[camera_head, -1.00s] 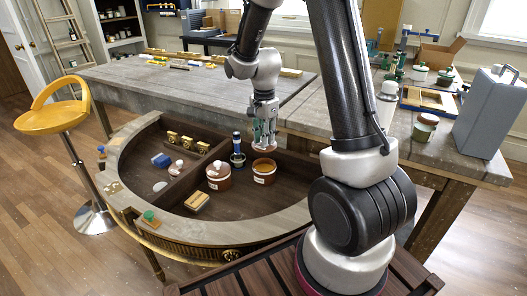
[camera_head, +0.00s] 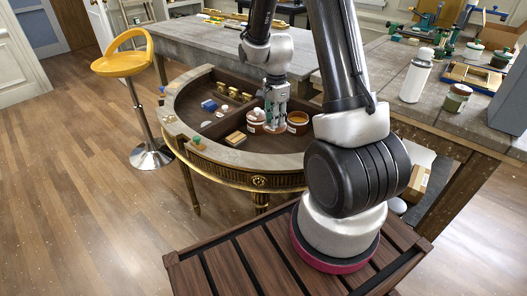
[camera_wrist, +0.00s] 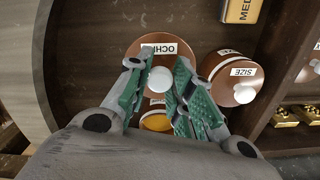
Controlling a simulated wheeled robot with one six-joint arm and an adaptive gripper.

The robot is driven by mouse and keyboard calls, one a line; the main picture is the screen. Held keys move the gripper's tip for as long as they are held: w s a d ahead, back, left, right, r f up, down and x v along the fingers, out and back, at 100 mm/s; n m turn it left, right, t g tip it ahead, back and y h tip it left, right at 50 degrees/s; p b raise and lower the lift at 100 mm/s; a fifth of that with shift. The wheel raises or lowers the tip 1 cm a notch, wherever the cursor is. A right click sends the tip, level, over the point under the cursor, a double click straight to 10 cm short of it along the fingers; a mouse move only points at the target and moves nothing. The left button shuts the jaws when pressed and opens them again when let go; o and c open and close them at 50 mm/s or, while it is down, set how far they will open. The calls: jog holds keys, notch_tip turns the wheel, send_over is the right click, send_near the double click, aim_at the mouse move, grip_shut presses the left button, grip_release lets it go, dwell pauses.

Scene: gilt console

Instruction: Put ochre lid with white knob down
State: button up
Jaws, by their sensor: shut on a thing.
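The ochre lid (camera_wrist: 150,47) is a copper-brown disc with a label and a white knob (camera_wrist: 159,80) in the wrist view. My gripper (camera_wrist: 158,88) is shut on the knob, with a green-padded finger on each side. In the head view my gripper (camera_head: 275,122) is low over the console, left of the open ochre jar (camera_head: 298,123). The lid is mostly hidden there. The jar with its ochre content (camera_wrist: 157,122) shows partly between the fingers in the wrist view. I cannot tell whether the lid touches the console floor.
A lidded jar labelled SIZE (camera_wrist: 238,78) stands close beside the lid, also seen in the head view (camera_head: 256,121). A yellowish block (camera_head: 236,138) lies to the left. The console's curved rim (camera_head: 225,154) and inner dividers bound the space. Bare floor shows around the block.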

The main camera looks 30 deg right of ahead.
aim_at(273, 147)
notch_tip(273, 147, down, 9)
jog(key=shift+w+f, duration=0.1)
jog(key=shift+w, duration=0.05)
dwell(0.4)
jog(key=o, duration=0.9)
jog(key=shift+f, duration=0.1)
